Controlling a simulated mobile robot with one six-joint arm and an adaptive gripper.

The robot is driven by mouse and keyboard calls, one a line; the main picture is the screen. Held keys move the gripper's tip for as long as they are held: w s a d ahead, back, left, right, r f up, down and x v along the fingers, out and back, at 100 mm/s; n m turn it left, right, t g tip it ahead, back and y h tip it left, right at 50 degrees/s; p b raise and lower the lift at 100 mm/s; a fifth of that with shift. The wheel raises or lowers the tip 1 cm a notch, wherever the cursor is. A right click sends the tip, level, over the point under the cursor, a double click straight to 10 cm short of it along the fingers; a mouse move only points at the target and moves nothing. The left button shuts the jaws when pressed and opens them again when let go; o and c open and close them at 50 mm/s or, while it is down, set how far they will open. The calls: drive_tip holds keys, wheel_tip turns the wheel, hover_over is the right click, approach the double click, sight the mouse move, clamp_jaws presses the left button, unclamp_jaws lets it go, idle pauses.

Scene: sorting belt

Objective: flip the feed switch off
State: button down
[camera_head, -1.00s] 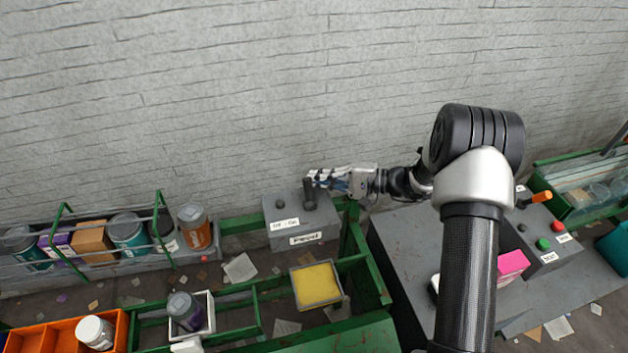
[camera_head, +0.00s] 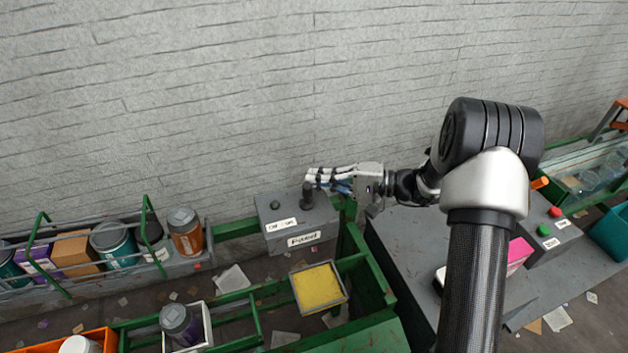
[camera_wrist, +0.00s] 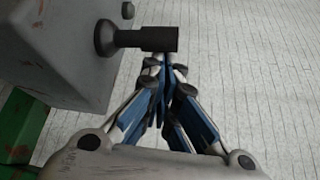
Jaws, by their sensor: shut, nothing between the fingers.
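The grey feed box (camera_head: 294,228) stands at the back, with a "Feed" label on its front and an off/on label on its top. The feed switch is a dark knob with a stubby lever (camera_head: 307,193) at the right of its top. In the wrist view the lever (camera_wrist: 148,39) sticks out sideways from the box. My gripper (camera_head: 310,176) is shut and empty, its fingertips right at the lever. In the wrist view the fingertips (camera_wrist: 164,66) lie just below the lever's end; I cannot tell whether they touch.
A smaller dark knob (camera_head: 275,206) sits at the left of the box top. A green frame (camera_head: 352,240) and a yellow-filled tray (camera_head: 318,287) are in front. A rack of jars and boxes (camera_head: 120,272) stands left. A grey wall (camera_head: 250,90) is behind.

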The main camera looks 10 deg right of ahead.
drive_tip(key=shift+s+d+r+b, duration=0.1)
drive_tip(key=shift+s+d+b, duration=0.1)
drive_tip(key=shift+s+b, duration=0.55)
drive_tip(key=shift+s, duration=0.35)
drive_tip(key=shift+d, duration=0.1)
drive_tip(key=v, duration=1.1)
drive_tip(key=shift+d, duration=0.45)
drive_tip(key=shift+r, duration=0.1)
